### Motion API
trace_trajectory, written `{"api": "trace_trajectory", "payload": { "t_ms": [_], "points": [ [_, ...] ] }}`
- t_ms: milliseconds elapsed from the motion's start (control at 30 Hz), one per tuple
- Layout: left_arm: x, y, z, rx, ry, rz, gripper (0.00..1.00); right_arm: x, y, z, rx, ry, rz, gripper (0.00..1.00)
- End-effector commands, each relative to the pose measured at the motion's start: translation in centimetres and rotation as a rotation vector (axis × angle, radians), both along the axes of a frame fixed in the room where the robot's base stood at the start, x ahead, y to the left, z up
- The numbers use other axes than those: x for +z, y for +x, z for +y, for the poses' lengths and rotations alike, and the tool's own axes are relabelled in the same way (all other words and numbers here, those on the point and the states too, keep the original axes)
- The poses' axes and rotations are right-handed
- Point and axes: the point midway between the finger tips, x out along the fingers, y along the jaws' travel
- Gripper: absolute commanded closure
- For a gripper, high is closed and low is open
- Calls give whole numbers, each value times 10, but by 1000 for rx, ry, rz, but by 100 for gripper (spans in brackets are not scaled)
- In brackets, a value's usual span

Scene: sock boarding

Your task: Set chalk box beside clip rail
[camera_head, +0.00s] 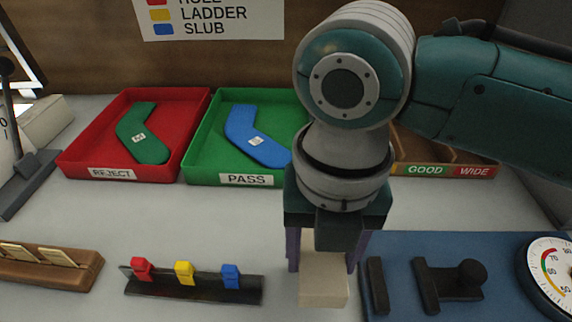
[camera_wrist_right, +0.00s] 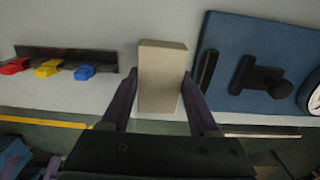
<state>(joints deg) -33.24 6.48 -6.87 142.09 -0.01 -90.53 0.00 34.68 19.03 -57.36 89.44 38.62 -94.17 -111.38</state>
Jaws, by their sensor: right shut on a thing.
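The chalk box (camera_head: 323,284) is a plain beige block between the fingers of my right gripper (camera_head: 322,262), which is shut on it. It also shows in the right wrist view (camera_wrist_right: 162,75), between the purple fingers of the right gripper (camera_wrist_right: 160,98). The clip rail (camera_head: 193,286) is a dark bar with a red, a yellow and a blue clip, left of the box. The rail also shows in the right wrist view (camera_wrist_right: 110,58), with a gap between its end and the box. Whether the box touches the table is unclear.
A blue mat (camera_head: 395,246) with dark fittings and a dial (camera_head: 550,270) lies close to the right of the box. A wooden holder (camera_head: 85,270) is at left. Behind are the red reject tray (camera_head: 75,155), green pass tray (camera_head: 200,160) and a good/wide tray (camera_head: 440,170).

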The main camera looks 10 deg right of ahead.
Motion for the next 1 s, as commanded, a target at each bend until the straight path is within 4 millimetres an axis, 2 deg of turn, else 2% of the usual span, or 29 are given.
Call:
{"api": "trace_trajectory", "payload": {
  "t_ms": [300,733,767,1000],
  "points": [
    [-13,0,1,-1,2,0,0,-43,0,0,0,-2,1,96],
    [-16,0,3,-7,11,-1,0,-49,0,0,0,-1,-1,96],
    [-15,0,3,-7,11,-1,0,-48,0,0,0,0,-1,35],
    [-14,0,3,-7,11,-1,0,-48,0,0,0,-1,-1,8]
  ]
}}
